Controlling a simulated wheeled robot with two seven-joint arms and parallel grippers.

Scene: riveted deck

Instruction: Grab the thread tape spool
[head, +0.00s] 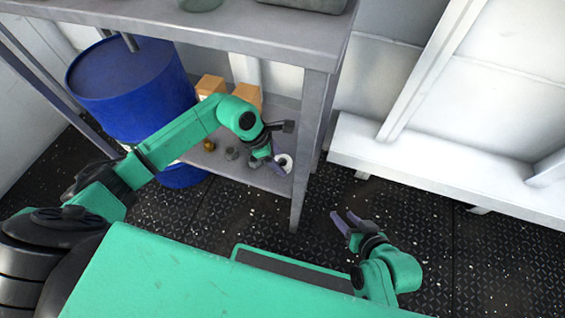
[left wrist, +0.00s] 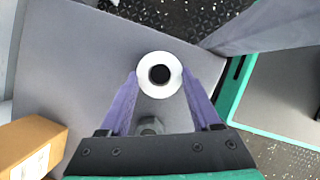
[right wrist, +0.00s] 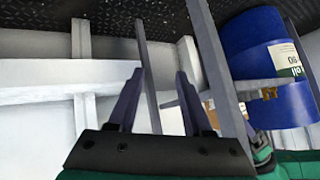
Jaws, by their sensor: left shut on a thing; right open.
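The thread tape spool (left wrist: 160,75) is a white ring with a dark centre hole. In the left wrist view it sits between the two purple fingertips of my left gripper (left wrist: 160,84), which is shut on it. In the head view the spool (head: 285,163) shows at the right end of the lower shelf, and my left gripper (head: 275,164) reaches it from above; the fingers partly cover it. I cannot tell whether the spool still touches the shelf. My right gripper (head: 345,222) is open and empty above the deck, right of the shelf leg.
The lower shelf (left wrist: 60,70) also holds cardboard boxes (head: 247,95), a small grey item (left wrist: 151,126) and a brass-coloured item (head: 209,145). A blue drum (head: 133,92) stands at left. The shelf's top and front leg (head: 302,150) are close to my left arm.

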